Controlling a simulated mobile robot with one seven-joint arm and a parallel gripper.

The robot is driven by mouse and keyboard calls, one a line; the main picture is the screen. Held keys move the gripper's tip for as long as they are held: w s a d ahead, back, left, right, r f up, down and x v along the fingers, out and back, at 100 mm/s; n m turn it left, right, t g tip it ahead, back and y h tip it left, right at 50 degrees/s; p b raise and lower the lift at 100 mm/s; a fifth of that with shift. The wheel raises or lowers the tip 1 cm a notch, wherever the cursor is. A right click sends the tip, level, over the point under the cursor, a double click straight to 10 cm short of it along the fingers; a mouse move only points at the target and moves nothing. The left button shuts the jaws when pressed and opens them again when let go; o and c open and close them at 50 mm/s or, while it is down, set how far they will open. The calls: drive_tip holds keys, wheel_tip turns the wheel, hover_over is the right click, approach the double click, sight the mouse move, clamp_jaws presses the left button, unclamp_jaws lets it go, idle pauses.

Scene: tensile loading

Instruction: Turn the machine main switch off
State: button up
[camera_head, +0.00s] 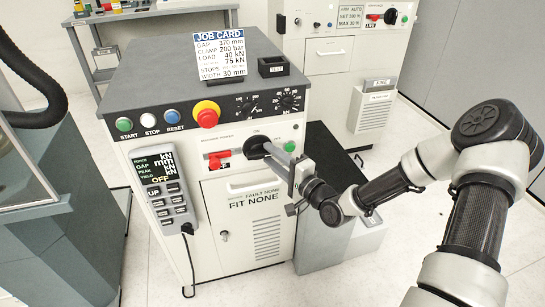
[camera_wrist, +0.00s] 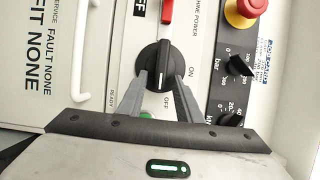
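The main switch is a round black knob (camera_wrist: 156,62) with a raised grip bar. In the wrist view its white pointer line points down, to the OFF mark (camera_wrist: 166,103); the ON mark (camera_wrist: 191,71) lies to the right. My gripper (camera_wrist: 158,78) has one finger on each side of the bar, tips close against it, and looks shut on it. In the head view the gripper (camera_head: 272,152) reaches the knob (camera_head: 257,146) from the right and partly hides it. The pendant display (camera_head: 154,166) on the machine front reads OFF at the bottom.
A red switch (camera_head: 219,161) sits left of the knob and a green lamp (camera_head: 290,147) right of it. The red emergency stop (camera_head: 206,114) and dials (camera_head: 247,106) are above. The cabinet door handle (camera_head: 251,187) is below. A second machine (camera_head: 333,55) stands behind.

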drive_tip(key=shift+s, duration=0.1)
drive_tip(key=p+v, duration=0.2)
drive_tip(key=v, duration=1.5)
drive_tip(key=shift+d, duration=0.2)
drive_tip(key=shift+f, duration=0.15)
